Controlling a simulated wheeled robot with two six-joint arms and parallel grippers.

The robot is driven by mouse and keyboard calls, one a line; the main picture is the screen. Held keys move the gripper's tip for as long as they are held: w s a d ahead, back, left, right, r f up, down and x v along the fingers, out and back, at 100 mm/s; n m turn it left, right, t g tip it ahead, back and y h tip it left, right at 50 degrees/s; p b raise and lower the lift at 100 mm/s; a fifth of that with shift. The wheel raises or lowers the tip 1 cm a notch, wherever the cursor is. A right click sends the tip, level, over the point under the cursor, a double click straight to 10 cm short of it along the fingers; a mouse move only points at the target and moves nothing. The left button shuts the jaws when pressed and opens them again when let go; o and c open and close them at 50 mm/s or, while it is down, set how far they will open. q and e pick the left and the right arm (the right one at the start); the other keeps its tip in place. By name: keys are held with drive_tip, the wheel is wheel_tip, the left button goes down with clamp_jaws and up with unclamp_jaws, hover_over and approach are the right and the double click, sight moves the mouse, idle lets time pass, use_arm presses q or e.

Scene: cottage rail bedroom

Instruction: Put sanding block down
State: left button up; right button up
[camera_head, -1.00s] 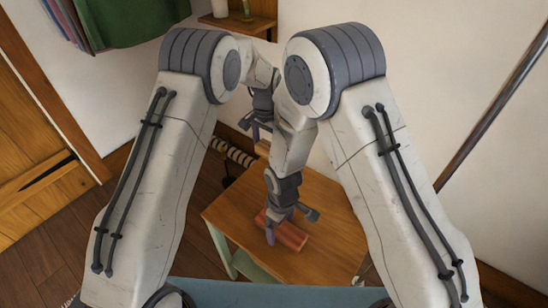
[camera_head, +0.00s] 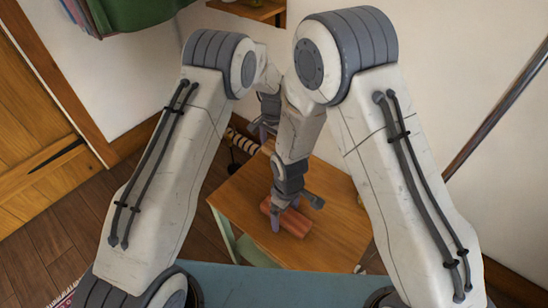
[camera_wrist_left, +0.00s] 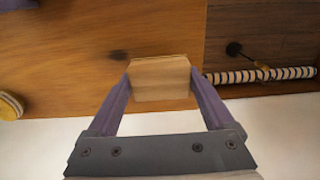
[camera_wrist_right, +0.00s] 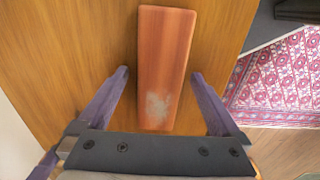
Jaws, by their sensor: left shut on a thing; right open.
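My left gripper (camera_wrist_left: 160,95) is shut on a pale wooden block (camera_wrist_left: 160,78), which I take to be the sanding block. It is held near the table's wall-side edge; whether it touches the top is unclear. In the head view the left gripper (camera_head: 264,130) is mostly behind the arms, and the block is hidden. My right gripper (camera_wrist_right: 160,85) is open, with its fingers on either side of a reddish-brown bar (camera_wrist_right: 165,70). The bar lies on the wooden table (camera_head: 335,235) and has a pale worn patch. It also shows in the head view (camera_head: 293,222).
A striped rod (camera_wrist_left: 260,75) lies beyond the table's edge. A round pale item (camera_wrist_left: 10,105) stands near the wall side. A patterned rug (camera_wrist_right: 285,75) covers part of the floor. The table's right part is bare. A shelf (camera_head: 250,10) is on the wall.

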sight(273, 146)
use_arm(q)
drive_tip(key=shift+f, duration=1.9)
drive_tip(key=shift+f, duration=0.15)
drive_tip(key=o, duration=1.2)
drive_tip(key=shift+o, duration=0.2)
wheel_tip(273, 146, up, 12)
drive_tip(key=shift+r, duration=0.2)
